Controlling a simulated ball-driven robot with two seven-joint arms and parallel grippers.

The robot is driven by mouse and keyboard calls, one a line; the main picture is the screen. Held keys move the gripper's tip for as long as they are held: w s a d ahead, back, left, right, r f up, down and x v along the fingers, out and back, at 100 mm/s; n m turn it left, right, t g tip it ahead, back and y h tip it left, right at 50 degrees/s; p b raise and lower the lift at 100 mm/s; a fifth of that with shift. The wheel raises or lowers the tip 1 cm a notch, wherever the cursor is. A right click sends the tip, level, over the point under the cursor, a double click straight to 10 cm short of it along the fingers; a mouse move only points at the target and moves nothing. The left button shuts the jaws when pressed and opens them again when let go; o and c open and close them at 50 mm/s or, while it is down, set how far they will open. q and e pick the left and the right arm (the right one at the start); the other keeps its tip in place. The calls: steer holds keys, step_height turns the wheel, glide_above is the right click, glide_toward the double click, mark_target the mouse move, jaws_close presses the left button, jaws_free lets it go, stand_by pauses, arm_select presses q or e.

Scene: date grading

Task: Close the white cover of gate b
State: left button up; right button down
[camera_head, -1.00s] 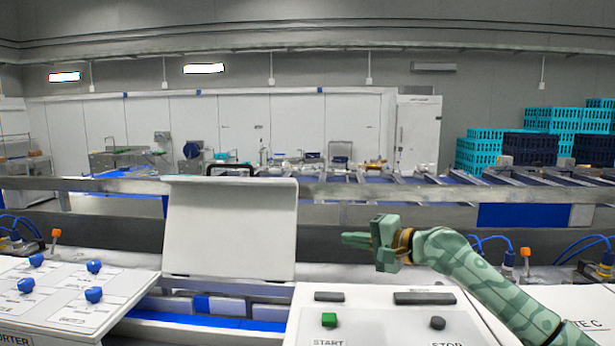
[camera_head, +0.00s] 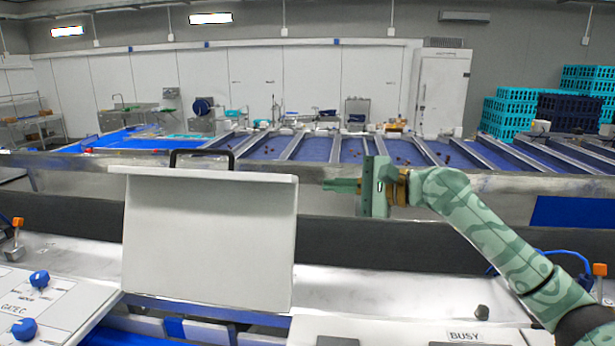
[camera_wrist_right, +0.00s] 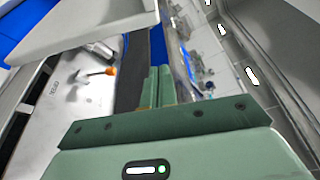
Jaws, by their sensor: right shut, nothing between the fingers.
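A white cover (camera_head: 210,240) stands open and nearly upright left of centre in the head view. A slot with blue and pale parts (camera_head: 205,330) shows below its lower edge. No label in view names this gate as b. My right gripper (camera_head: 328,185) is shut and empty. Its fingers point left, close to the cover's upper right edge; a gap seems to show between them, but depth is hard to judge. In the right wrist view the shut fingers (camera_wrist_right: 158,85) show, and a white panel, probably the cover (camera_wrist_right: 80,28), is at upper left. My left gripper is out of view.
A dark handle-like loop (camera_head: 202,153) shows behind the cover's top. A metal rail (camera_head: 420,178) crosses behind, before blue sorting lanes (camera_head: 360,150). Control panels with blue knobs (camera_head: 38,279) and a BUSY label (camera_head: 464,336) lie in front. Cyan crates (camera_head: 510,115) stand far right.

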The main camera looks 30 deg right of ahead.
steer(key=w+a+p, duration=0.2)
steer(key=a, duration=0.3)
steer(key=shift+a+r+p, duration=0.3)
steer(key=shift+a, duration=0.05)
steer(key=shift+w, duration=0.1)
